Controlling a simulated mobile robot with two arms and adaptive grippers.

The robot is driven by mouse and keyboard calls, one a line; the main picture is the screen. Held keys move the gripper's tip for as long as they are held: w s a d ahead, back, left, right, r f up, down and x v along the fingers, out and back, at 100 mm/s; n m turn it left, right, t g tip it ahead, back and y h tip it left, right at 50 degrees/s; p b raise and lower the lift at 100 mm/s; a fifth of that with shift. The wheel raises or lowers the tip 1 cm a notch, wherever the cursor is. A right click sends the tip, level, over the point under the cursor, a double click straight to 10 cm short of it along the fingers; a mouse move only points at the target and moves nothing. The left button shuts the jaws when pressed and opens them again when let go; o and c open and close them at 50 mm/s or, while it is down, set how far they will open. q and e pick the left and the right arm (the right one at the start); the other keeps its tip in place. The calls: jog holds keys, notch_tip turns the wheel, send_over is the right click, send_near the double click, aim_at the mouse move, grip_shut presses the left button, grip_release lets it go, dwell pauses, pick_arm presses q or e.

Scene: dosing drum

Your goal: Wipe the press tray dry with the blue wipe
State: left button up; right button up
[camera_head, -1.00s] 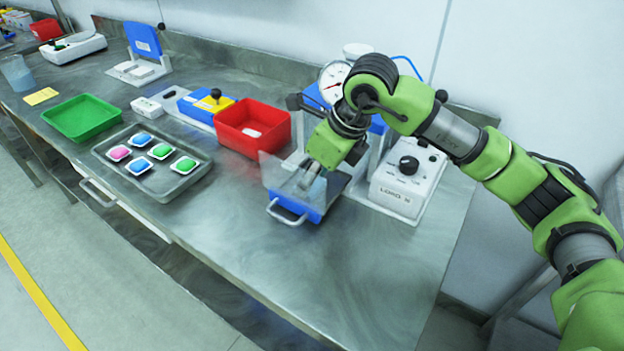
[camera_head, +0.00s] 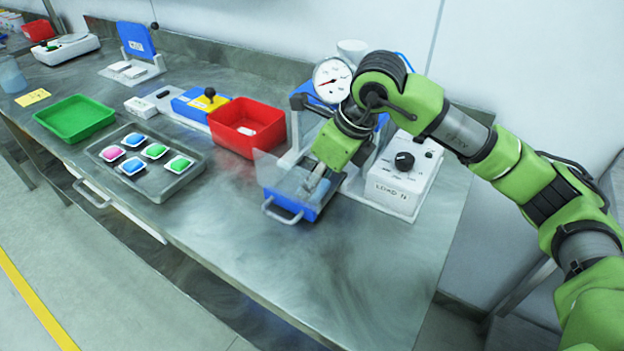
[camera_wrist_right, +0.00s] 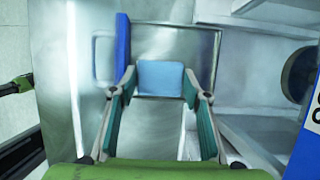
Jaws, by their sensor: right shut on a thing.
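The press tray (camera_head: 286,203) is pulled out at the front of the press, with a blue front and a metal handle. In the right wrist view its grey metal floor (camera_wrist_right: 203,52) and blue front wall (camera_wrist_right: 122,40) show. My right gripper (camera_head: 319,190) points down into the tray. It is shut on the blue wipe (camera_wrist_right: 160,78), a light blue pad between the fingertips in the wrist view. The wipe appears low over or on the tray floor; contact is hard to tell. My left gripper is not in view.
A clear guard panel (camera_head: 272,172) stands at the tray's left. The press gauge (camera_head: 332,80) is behind my wrist, and a white control box (camera_head: 402,180) is on the right. A red bin (camera_head: 246,128) is left of the press. The bench front is clear.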

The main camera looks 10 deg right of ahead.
jog(key=shift+w+a, duration=1.45)
jog(key=shift+w, duration=0.05)
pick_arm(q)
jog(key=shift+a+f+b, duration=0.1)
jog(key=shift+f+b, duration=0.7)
pick_arm(e)
jog(key=shift+s+d, duration=1.4)
jog(key=shift+s, duration=0.05)
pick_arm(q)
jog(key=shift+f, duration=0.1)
pick_arm(e)
jog(key=shift+w+a+f, duration=0.15)
jog(key=shift+w+a, duration=1.2)
jog(key=shift+a, duration=0.05)
jog(key=shift+d, duration=0.1)
